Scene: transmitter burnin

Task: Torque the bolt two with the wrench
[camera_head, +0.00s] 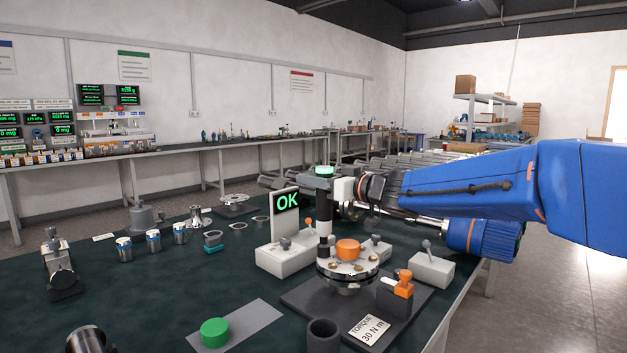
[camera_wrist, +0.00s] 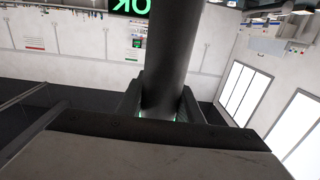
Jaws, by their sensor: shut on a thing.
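The wrench (camera_head: 324,228) is an upright dark cylinder with a pale band low down and a green-lit top. My gripper (camera_head: 335,188) is shut around its upper part. In the wrist view the dark wrench shaft (camera_wrist: 168,50) stands between the jaws of my gripper (camera_wrist: 160,108). The wrench's lower end is at the far-left rim of a round metal flange (camera_head: 347,270) with an orange cap (camera_head: 348,249) in its middle. Small brass bolts (camera_head: 359,268) show on the flange. The bolt under the wrench is hidden, and I cannot tell whether they touch.
An "OK" display (camera_head: 287,201) stands just left of the wrench. Grey clamps with levers (camera_head: 432,268) and an orange-handled block (camera_head: 397,291) surround the flange. A torque card (camera_head: 369,331), dark cup (camera_head: 323,337) and green button (camera_head: 214,332) lie nearer.

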